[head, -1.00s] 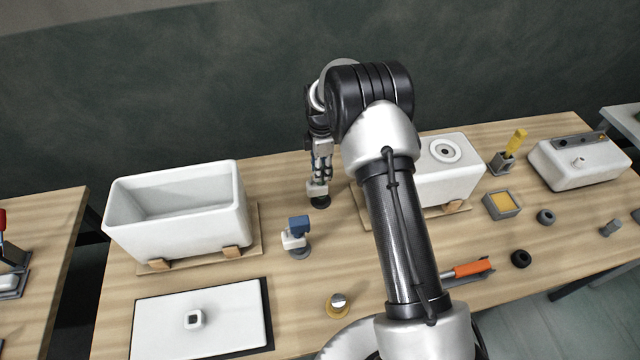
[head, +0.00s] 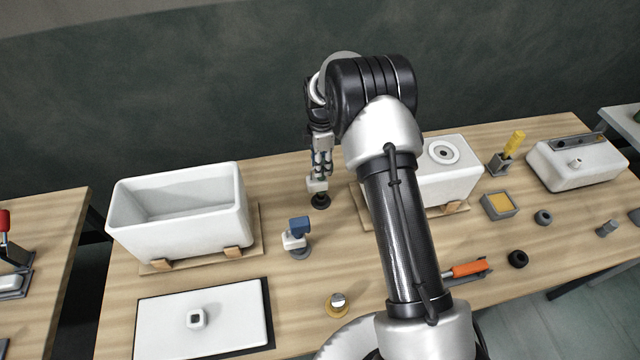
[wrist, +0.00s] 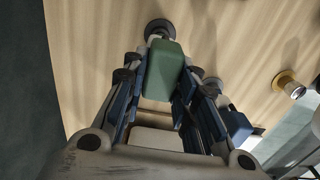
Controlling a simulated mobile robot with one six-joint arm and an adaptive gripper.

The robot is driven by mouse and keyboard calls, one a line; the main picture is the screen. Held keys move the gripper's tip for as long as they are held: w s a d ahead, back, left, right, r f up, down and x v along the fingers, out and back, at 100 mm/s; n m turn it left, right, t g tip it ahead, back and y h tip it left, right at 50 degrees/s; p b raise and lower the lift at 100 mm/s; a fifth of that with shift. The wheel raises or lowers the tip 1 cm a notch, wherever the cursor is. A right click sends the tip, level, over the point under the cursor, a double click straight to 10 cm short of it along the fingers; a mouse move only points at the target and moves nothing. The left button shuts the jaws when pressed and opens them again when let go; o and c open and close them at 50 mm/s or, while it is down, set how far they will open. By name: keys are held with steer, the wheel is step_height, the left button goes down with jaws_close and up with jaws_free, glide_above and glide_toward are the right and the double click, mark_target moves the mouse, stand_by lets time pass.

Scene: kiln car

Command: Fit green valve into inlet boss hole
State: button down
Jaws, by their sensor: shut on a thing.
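The green valve (wrist: 163,68) is between the fingers of my gripper (wrist: 160,82) in the wrist view. In the head view my gripper (head: 320,172) points down, shut on the valve; its pale lower part shows just above a dark round base (head: 320,201) on the table. I cannot tell whether the valve is clear of this base. A white block behind my arm carries a round raised ring with a dark hole (head: 444,152). Neither is labelled as the inlet boss.
A blue-topped valve (head: 297,233) stands close in front of my gripper. A white open basin (head: 180,238) is to the left.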

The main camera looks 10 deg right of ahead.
steer(key=shift+r+p, duration=0.8)
steer(key=shift+r, duration=0.9)
